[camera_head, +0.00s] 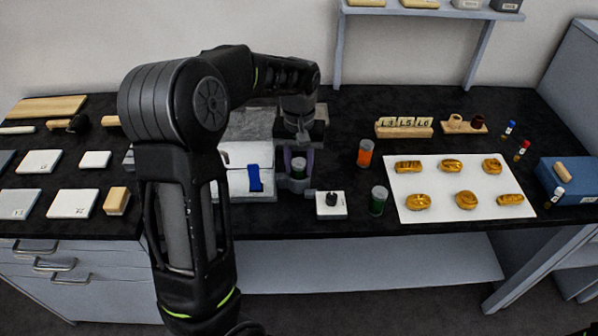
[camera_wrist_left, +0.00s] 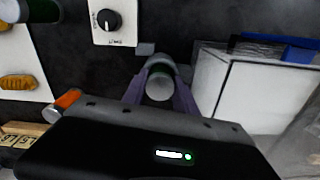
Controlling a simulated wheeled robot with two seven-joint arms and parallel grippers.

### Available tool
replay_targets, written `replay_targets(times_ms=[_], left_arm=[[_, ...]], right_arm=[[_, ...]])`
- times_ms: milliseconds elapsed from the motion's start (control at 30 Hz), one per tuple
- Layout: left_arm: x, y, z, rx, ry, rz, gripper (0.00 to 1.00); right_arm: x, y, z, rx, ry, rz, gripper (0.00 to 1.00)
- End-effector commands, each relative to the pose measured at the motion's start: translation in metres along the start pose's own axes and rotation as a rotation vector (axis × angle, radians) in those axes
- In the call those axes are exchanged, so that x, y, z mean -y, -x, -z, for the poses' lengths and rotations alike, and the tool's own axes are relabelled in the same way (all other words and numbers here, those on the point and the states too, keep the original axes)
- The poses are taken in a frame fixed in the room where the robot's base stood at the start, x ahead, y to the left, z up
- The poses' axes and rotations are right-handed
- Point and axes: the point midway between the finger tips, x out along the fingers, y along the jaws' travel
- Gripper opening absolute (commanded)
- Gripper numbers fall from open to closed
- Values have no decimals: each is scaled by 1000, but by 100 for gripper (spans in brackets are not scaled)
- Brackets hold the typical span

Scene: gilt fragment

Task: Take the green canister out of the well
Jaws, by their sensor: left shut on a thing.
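My left gripper (camera_head: 298,162) points down over the grey device in the middle of the bench. Its purple fingers are shut on a canister (camera_head: 298,166) with a pale grey cap and a little green below it. In the left wrist view the round cap (camera_wrist_left: 159,86) shows between the fingers. The well around the canister's lower part is mostly hidden, so I cannot tell how deep it sits. Another green canister (camera_head: 378,201) stands apart on the bench to the right. My right gripper is not in view.
An orange canister (camera_head: 365,153) and a white knob box (camera_head: 331,204) stand right of the device. A white mat (camera_head: 442,205) holds several gold pieces. A white box with a blue latch (camera_head: 255,178) is just left of the gripper. White tiles lie far left.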

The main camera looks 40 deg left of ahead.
Motion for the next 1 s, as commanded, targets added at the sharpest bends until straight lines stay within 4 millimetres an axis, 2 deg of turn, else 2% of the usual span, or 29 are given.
replay_targets(times_ms=[33,200,567,767,1000], left_arm=[[0,0,0,0,0,0,12],[0,0,0,0,0,0,0],[0,3,0,-2,0,0,0],[0,26,1,-4,0,-2,0],[0,72,1,-5,0,-1,0]], right_arm=[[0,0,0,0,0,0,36],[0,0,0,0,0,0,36],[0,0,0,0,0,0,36],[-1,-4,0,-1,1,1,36],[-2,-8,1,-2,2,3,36]])
